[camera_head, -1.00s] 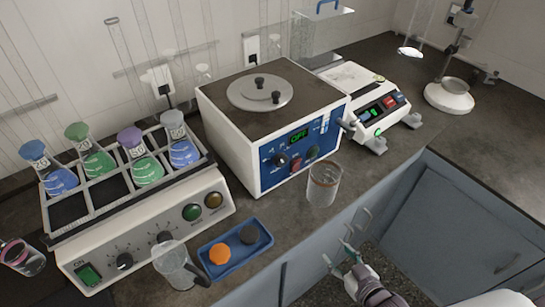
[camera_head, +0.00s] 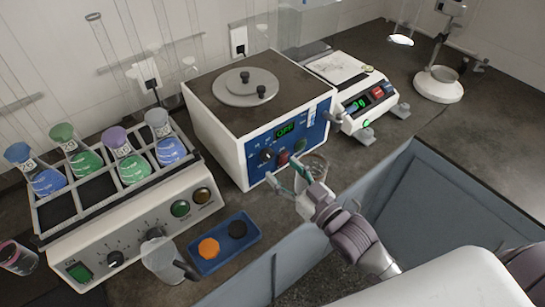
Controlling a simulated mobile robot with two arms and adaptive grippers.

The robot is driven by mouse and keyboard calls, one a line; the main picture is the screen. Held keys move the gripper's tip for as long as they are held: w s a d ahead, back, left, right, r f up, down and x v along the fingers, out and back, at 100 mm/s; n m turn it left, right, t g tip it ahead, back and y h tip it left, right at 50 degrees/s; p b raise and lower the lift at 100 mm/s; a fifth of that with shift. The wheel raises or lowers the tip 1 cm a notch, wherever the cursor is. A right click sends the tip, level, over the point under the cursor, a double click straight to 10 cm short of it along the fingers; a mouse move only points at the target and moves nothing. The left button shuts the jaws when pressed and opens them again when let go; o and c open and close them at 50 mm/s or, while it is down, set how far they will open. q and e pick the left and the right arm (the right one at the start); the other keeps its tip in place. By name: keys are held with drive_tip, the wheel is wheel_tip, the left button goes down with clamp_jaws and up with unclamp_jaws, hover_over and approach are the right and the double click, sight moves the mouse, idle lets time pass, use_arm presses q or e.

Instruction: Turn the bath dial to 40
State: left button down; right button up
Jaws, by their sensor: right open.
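The water bath (camera_head: 219,117) is a white box with a dark top and a blue front panel. Its black dial (camera_head: 267,156) sits on the left part of the panel, and the green display (camera_head: 286,131) above reads OFF. My right gripper (camera_head: 285,176) is open and empty, just in front of and below the panel, its fingertips apart from the dial as far as I can tell. The dial is not hidden, but its setting is too small to read. My left gripper is not in view.
The shaker (camera_head: 150,210) with several flasks is at the left. A balance (camera_head: 348,84) stands at the right.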

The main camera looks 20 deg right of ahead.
sight(270, 157)
drive_tip(key=x, duration=0.4)
drive_tip(key=shift+w+a, duration=0.15)
drive_tip(key=shift+w, duration=0.2)
drive_tip(key=c, duration=1.2)
drive_tip(key=shift+o, duration=0.2)
drive_tip(key=shift+p, duration=0.3)
drive_tip(key=shift+n+p, duration=0.6)
drive_tip(key=shift+n, duration=0.5)
drive_tip(key=n+p, duration=0.1)
drive_tip(key=n, duration=0.1)
drive_tip(key=shift+n, duration=0.3)
drive_tip(key=n+p, duration=0.1)
drive_tip(key=n, duration=0.3)
drive_tip(key=shift+n, duration=0.7)
